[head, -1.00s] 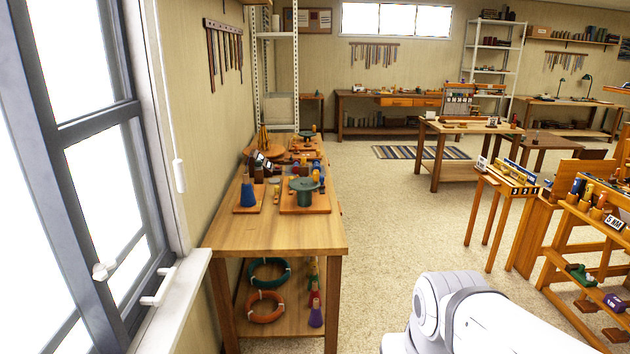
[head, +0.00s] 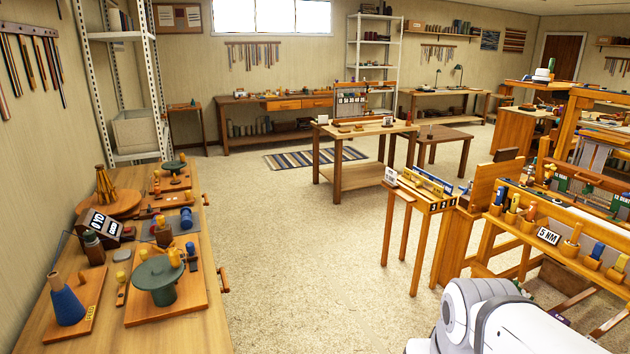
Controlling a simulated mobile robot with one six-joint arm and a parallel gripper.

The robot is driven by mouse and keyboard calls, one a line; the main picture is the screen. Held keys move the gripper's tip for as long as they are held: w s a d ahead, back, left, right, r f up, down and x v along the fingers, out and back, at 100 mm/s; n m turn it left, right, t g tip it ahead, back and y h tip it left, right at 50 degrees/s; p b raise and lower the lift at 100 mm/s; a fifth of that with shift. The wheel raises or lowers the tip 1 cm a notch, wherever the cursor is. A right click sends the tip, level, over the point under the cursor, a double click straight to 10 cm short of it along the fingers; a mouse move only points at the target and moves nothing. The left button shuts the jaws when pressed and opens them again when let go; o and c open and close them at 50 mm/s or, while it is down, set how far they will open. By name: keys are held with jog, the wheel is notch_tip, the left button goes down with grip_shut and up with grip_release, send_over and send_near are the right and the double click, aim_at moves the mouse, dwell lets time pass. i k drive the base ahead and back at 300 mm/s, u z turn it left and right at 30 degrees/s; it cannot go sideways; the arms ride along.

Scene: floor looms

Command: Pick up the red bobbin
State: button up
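I cannot make out a red bobbin for certain in the head view. The near left workbench (head: 190,335) carries a blue cone of yarn (head: 67,304) on a wooden board, a small yellow piece (head: 174,257) and a blue spool (head: 187,218). The loom at the right holds yellow and blue pieces in a row of wooden cups. White links of my arm show at the lower right. My gripper is outside the frame, so its state is hidden.
A green round-topped device (head: 157,275) stands on the near workbench. A narrow stand (head: 420,190) adjoins the loom (head: 555,235). Speckled floor (head: 300,250) is clear between workbench and loom.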

aim_at(154, 215)
jog(key=z, duration=0.05)
jog(key=i, duration=1.75)
jog(key=u, duration=0.4)
jog(key=i, duration=1.55)
jog(key=u, duration=1.3)
jog(key=i, duration=1.2)
jog(key=u, duration=0.5)
jog(key=k, duration=0.85)
jog(key=u, duration=0.15)
jog(key=i, duration=0.9)
jog(key=z, duration=0.05)
